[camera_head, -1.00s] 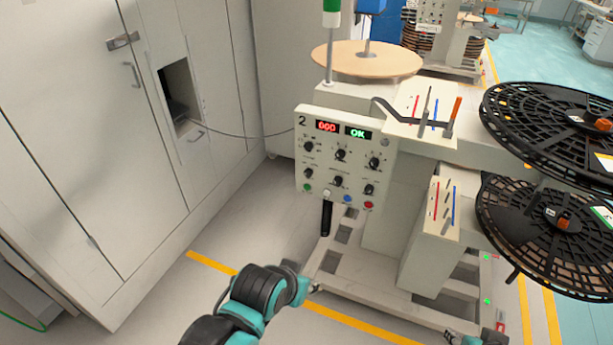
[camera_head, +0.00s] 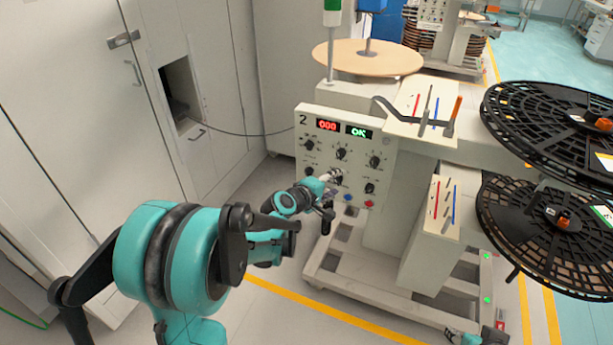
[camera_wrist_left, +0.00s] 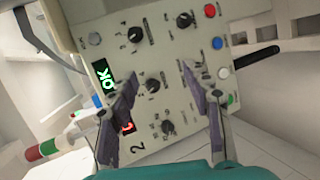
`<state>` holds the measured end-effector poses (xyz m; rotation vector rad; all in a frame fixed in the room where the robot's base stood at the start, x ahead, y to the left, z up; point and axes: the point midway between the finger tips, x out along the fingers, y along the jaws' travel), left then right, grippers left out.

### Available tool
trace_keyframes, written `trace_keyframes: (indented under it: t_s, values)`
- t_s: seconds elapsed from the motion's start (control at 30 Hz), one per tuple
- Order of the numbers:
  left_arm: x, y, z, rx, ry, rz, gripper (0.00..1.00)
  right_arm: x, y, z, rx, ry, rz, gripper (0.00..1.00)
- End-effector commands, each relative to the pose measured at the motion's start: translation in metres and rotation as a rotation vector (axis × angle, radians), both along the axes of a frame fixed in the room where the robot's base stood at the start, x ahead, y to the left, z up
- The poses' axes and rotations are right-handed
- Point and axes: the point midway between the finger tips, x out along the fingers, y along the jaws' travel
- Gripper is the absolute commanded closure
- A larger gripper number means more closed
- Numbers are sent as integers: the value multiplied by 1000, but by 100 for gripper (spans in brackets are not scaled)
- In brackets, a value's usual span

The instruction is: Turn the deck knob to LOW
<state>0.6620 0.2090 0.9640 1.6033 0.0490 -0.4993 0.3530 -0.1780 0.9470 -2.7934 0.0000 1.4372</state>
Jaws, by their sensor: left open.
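The white control panel (camera_head: 355,138) of station 2 carries two rows of black knobs, several buttons and displays reading 000 and OK. I cannot read which knob is the deck knob. My left gripper (camera_head: 329,187) is at the panel's lower row, partly covering it. In the left wrist view the open gripper (camera_wrist_left: 162,102) faces the panel; a top-row middle knob (camera_wrist_left: 152,85) and top-row left knob (camera_wrist_left: 168,127) show between its fingers. The lower-row middle knob is partly behind one finger. Contact cannot be told. Part of my right arm shows at the bottom edge; its gripper is unclear.
Colored buttons, including a blue one (camera_wrist_left: 217,43), and a black handle (camera_wrist_left: 255,58) lie close to the fingers. Black reels (camera_head: 548,220) stand at the right. A grey cabinet (camera_head: 75,130) stands at the left. Floor is open before the station.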

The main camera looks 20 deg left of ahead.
Motion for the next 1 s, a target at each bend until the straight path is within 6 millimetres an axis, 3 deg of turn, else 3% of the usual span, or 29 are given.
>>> trace_keyframes:
  t_s: [0.03,0.2,0.33,0.5,0.77,1.0]
  values:
    - [17,14,-10,-82,-17,45,51,0,0,0,0,0,0,60]
    - [55,63,-46,-395,-81,195,51,0,0,1,0,0,0,60]
    - [69,102,-81,-624,-128,298,51,0,0,2,0,0,0,60]
    - [71,138,-119,-844,-175,386,51,0,0,3,0,0,0,60]
    - [75,154,-139,-947,-197,425,51,0,0,0,0,0,0,60]
    - [114,153,-140,-945,-196,423,51,0,0,-12,0,0,0,60]
